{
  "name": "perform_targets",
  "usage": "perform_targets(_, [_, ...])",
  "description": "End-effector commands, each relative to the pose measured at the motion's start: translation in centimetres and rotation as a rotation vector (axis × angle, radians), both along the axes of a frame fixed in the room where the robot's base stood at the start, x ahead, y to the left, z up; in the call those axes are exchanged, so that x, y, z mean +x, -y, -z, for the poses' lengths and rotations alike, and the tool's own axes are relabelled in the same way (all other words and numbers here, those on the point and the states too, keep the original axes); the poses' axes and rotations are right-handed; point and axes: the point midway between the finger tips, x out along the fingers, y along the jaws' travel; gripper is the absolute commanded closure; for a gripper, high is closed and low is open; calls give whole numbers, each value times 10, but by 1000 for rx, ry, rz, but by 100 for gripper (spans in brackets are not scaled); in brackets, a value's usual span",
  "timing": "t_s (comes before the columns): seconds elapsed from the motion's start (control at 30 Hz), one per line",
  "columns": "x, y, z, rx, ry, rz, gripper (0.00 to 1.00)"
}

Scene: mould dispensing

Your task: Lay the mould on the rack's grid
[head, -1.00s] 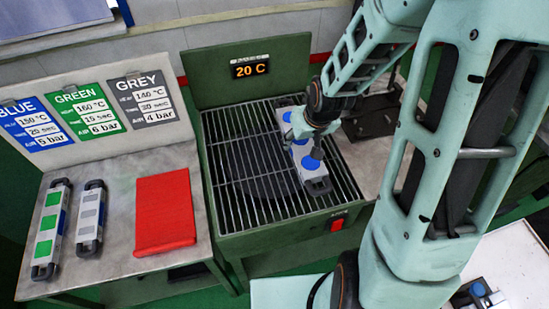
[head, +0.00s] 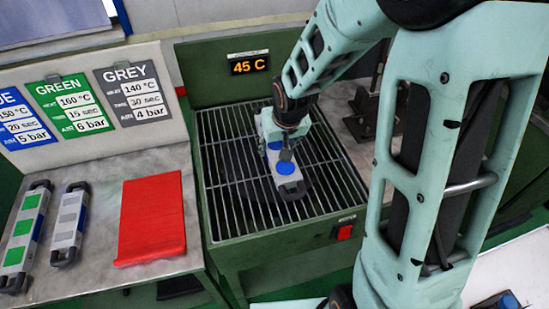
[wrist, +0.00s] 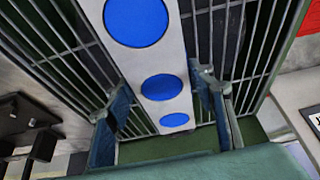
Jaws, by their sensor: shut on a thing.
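The mould (head: 284,168) is a pale grey bar with blue discs on top. My gripper (head: 274,138) is shut on it from above, over the middle of the rack's grid (head: 222,178). In the wrist view the mould (wrist: 160,62) runs lengthwise between the two fingers, with the grid bars (wrist: 55,50) beneath. Whether the mould touches the bars or is slightly above them I cannot tell. My gripper hides the mould's far end in the head view.
The rack's green frame (head: 285,238) has a red switch (head: 344,232) and a display (head: 248,65) reading 45 C. Left, a table holds a red pad (head: 150,215), a green-marked mould (head: 25,230) and a grey-marked mould (head: 70,222). A dark fixture (head: 372,110) stands right of the rack.

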Motion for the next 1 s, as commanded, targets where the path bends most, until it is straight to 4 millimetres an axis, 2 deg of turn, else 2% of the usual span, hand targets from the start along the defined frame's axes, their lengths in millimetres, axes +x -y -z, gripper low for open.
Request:
perform_targets(0.17, [4,-5,6,1,6,-3,100])
perform_targets(0.47, [5,-8,37,0,5,-2,100])
perform_targets(0.9, [5,-8,41,1,6,-1,100])
perform_targets(0.93, [3,-8,43,0,0,-1,49])
perform_targets(1.0, [3,-8,42,0,0,-1,41])
